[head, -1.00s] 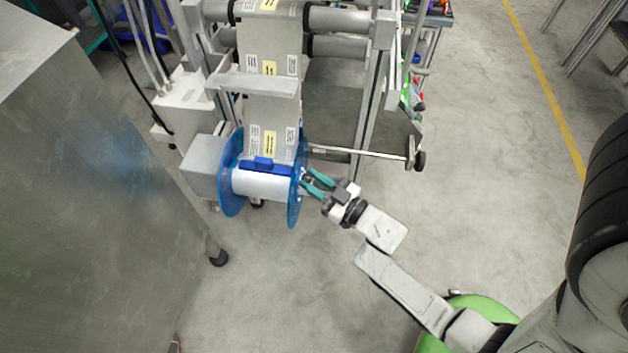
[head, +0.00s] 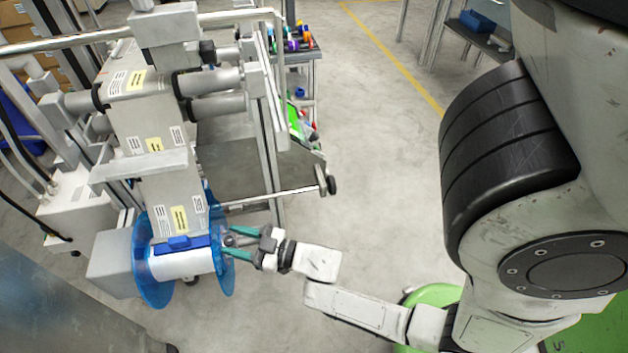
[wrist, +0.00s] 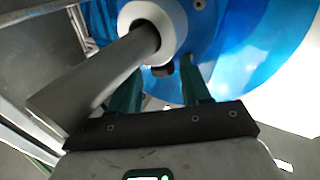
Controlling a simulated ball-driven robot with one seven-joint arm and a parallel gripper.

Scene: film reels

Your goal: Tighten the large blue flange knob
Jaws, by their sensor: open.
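The large blue flange (head: 226,262) is the right-hand disc of the reel in the head view. It fills the upper right of the wrist view (wrist: 255,45), with a white hub (wrist: 172,22) and a grey shaft through it. A small dark knob (wrist: 161,71) shows under the hub, between my fingers. My gripper (head: 230,241) is open, its green fingers pointing left at the flange's outer face near the hub. In the wrist view the fingers (wrist: 160,86) stand either side of the knob. I cannot tell whether they touch it.
The reel carries a white film roll (head: 182,265) with a blue bar (head: 180,243). A second blue flange (head: 150,285) is at its left, beside a grey box (head: 112,264). A thin metal rod (head: 275,198) runs behind my gripper. Open floor lies to the right.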

